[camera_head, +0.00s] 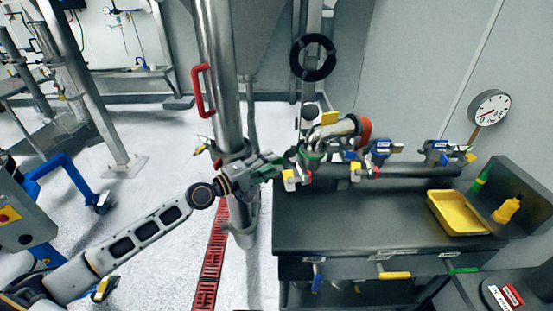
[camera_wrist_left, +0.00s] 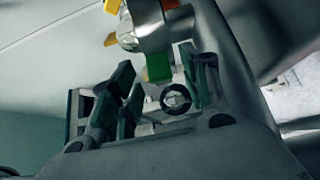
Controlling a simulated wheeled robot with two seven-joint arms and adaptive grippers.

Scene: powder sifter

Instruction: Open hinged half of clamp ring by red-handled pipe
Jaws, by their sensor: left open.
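The steel pipe (camera_head: 220,60) with the red handle (camera_head: 203,91) stands upright left of the bench. A clamp ring (camera_head: 236,155) circles it at about bench height; whether its hinged half is open or closed is too small to tell. My left gripper (camera_head: 270,166) is open at the right side of the pipe, close to the ring, with its arm crossing in front of the pipe. In the left wrist view, its green-padded fingers (camera_wrist_left: 160,88) are apart, and a metal rounded part with orange and yellow tabs (camera_wrist_left: 147,25) shows just beyond them. Contact cannot be told. My right gripper is not in view.
A dark bench (camera_head: 350,220) stands right of the pipe, with valve fittings at its back and a yellow tray (camera_head: 458,212) and yellow bottle (camera_head: 507,209) at right. A black ring (camera_head: 313,57) hangs behind. A red floor grate (camera_head: 212,260) runs below the pipe.

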